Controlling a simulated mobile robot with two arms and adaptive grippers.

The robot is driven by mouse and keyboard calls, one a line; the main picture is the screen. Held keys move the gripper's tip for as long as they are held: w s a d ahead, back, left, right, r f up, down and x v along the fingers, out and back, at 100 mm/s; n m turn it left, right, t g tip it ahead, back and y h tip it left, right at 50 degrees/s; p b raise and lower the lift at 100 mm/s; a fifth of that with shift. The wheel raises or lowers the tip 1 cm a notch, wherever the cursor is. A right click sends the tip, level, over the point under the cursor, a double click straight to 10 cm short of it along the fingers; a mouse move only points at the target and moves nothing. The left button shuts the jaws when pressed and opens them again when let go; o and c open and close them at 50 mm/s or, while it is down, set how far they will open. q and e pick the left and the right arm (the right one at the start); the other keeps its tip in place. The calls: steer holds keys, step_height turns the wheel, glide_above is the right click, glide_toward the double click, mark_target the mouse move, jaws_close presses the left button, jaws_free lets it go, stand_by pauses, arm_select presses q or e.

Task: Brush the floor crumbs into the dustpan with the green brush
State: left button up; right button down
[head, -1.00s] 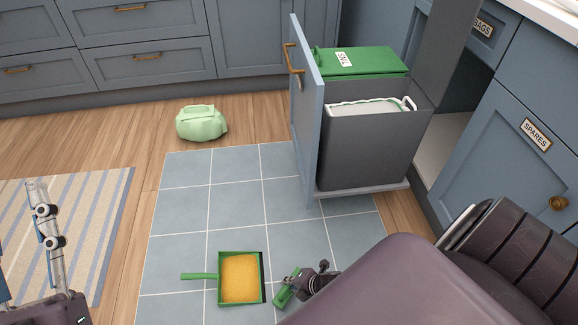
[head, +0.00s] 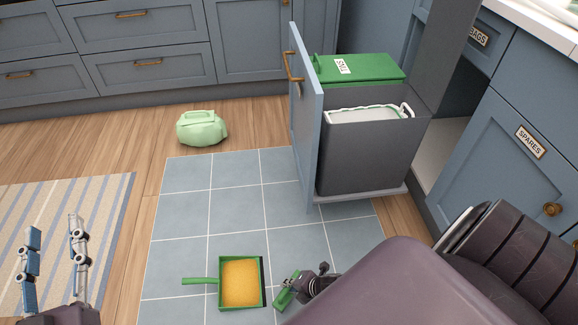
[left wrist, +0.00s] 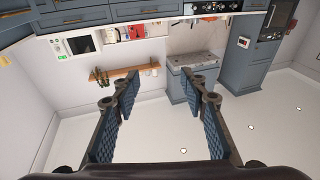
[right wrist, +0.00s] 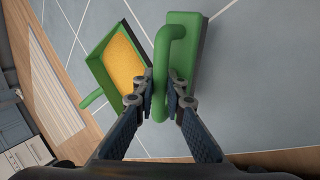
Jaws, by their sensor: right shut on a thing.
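The green dustpan (head: 200,281) lies on the grey floor tiles with its handle pointing left. A layer of yellow-orange crumbs (head: 240,283) covers its inside; both also show in the right wrist view. My right gripper (head: 308,281) is shut on the green brush (right wrist: 187,45), its fingers (right wrist: 160,95) on the curved handle. The brush also shows in the head view (head: 283,299), just right of the pan and apart from it. I cannot tell whether its bristles touch the floor. My left gripper (head: 52,235) is open and empty above the striped rug, at the lower left.
A pulled-out bin drawer (head: 368,150) stands behind the tiles, with a green lid (head: 375,67) and a lined bin (head: 365,113). The striped rug (head: 100,195) lies left. My arm hides the lower right.

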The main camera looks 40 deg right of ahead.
steer(key=shift+r+p, duration=0.3)
steer(key=shift+r, duration=0.3)
steer(key=shift+r+p, duration=0.3)
steer(key=shift+p, duration=0.25)
steer(key=shift+r, duration=0.3)
steer(key=shift+r+p, duration=0.3)
steer(key=shift+p, duration=0.3)
steer(key=shift+r, duration=0.25)
steer(key=shift+r+p, duration=0.25)
steer(key=shift+p, duration=0.25)
arm_select(q)
steer(key=s+a+f+g+y, duration=0.1)
steer(key=s+a+f+g, duration=0.1)
steer(key=f, duration=0.5)
steer(key=s+a+f+g+y, duration=0.1)
steer(key=s+a+f+g, duration=0.1)
steer(key=s+f+g, duration=0.3)
steer(key=s+a+f+g+y, duration=0.1)
steer(key=s+f+g, duration=0.3)
steer(key=f, duration=0.4)
steer(key=shift+a+f+n+g+y, duration=0.4)
steer(key=shift+a, duration=0.35)
arm_select(e)
steer(key=shift+r, duration=0.3)
arm_select(q)
steer(key=shift+s, duration=0.1)
